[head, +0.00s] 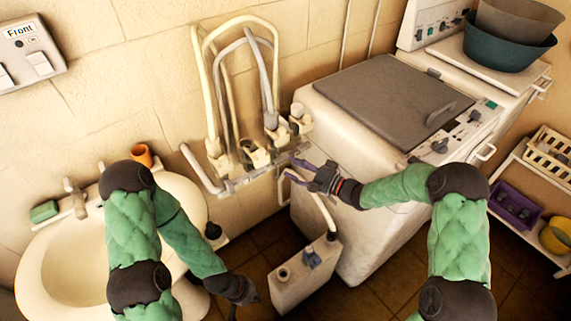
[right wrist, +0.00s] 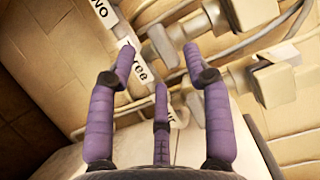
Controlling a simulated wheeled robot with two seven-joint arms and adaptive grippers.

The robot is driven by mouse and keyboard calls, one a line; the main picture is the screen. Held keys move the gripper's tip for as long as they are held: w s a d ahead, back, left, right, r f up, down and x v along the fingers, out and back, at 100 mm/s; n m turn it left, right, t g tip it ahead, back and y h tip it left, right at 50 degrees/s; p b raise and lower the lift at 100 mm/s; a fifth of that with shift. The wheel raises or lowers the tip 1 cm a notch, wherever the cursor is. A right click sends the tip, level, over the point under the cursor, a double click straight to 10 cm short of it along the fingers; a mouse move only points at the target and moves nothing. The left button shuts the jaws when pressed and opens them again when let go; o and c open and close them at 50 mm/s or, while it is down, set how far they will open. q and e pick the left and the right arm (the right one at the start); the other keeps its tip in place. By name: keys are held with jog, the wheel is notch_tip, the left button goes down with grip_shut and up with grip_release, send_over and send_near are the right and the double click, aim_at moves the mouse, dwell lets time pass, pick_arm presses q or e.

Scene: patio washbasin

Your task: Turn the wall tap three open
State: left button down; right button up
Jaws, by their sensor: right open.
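Several pale wall taps stand in a row along a pipe rail in the head view. The third from the left (head: 277,132) has a grey hose on it. In the right wrist view a label partly reading "ree" (right wrist: 143,70) sits beside a pale tap (right wrist: 164,42). My right gripper (head: 290,169), with purple fingers, is open just in front of the rail's right part. In the right wrist view its spread fingers (right wrist: 160,62) straddle that label and tap, with nothing held; contact cannot be told. My left gripper (head: 236,304) hangs low, away from the taps; its fingers are unclear.
A white washbasin (head: 60,262) is at the left, with an orange cup (head: 142,154) on its rim. A washing machine (head: 345,150) stands right of the taps. A pale canister (head: 300,282) stands below them. Hoses (head: 213,80) arch above the taps.

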aim_at(280, 158)
jog(key=shift+b+x, duration=0.4)
jog(key=shift+x, duration=1.6)
grip_shut()
